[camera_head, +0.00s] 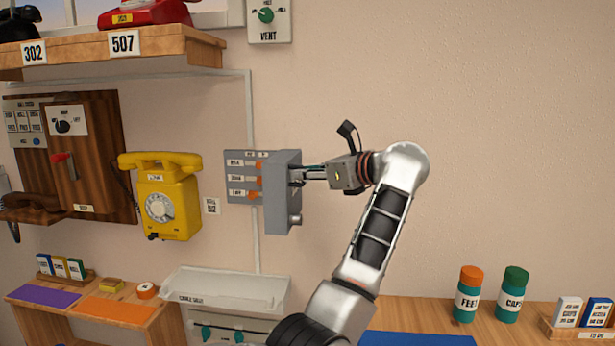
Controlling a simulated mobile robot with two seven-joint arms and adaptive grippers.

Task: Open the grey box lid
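The grey box (243,198) is on the wall to the right of the yellow phone. Its inner panel shows labelled rows with orange switches. The grey lid (283,205) stands out from the wall at the box's right side, so the panel is exposed. A small round knob (295,219) is low on the lid's right side.
A yellow dial phone (168,200) hangs left of the box. A wooden shelf (170,45) with phones is above left. A pale cable-tray unit (225,292) stands below. Orange-lidded (468,293) and green-lidded (511,295) jars stand lower right. The wall right of my arm is bare.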

